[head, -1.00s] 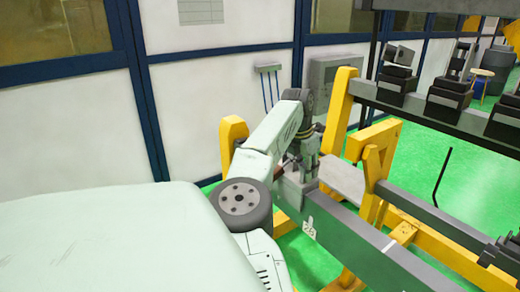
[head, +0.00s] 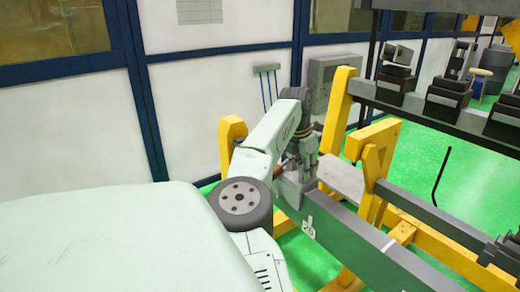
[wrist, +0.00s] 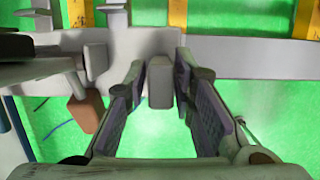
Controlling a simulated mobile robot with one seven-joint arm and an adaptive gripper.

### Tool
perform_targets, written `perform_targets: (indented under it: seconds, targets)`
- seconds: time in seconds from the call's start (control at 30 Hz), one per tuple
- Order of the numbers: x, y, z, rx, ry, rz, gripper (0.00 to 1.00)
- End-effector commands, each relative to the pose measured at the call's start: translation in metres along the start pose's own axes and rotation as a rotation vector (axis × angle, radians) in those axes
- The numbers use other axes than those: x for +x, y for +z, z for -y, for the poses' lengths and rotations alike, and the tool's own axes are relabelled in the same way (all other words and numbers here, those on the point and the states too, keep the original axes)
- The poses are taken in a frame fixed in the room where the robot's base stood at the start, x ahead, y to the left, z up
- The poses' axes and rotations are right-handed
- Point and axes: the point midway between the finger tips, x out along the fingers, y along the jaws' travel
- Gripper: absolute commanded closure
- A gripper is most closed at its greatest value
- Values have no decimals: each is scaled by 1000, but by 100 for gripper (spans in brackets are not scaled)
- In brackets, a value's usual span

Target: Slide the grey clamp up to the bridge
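The grey clamp (head: 291,190) is a block on the long grey beam (head: 350,238), near its far left end in the head view. In the wrist view an upright grey block (wrist: 160,84), apparently part of the clamp, stands between my fingertips. My gripper (wrist: 161,78) has its two dark ribbed fingers spread, one on each side of that block, with narrow gaps; firm contact is not visible. In the head view my gripper (head: 306,160) is partly hidden at the clamp. I cannot tell for sure which part is the bridge.
A yellow frame post (head: 373,160) and a flat grey plate (head: 342,178) stand right of the clamp. A dark rail with black blocks (head: 446,98) runs behind. A reddish-brown block (wrist: 85,112) is left of my fingers. Green floor shows below.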

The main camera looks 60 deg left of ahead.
Motion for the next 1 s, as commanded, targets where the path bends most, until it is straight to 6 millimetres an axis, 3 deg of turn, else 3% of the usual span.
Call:
perform_targets:
  seconds: [0.2,0.53,1.0]
  targets:
    - [0,0,0,0,-1,0,65]
    - [-4,1,0,-1,0,0,65]
    - [-57,16,0,-2,0,1,65]
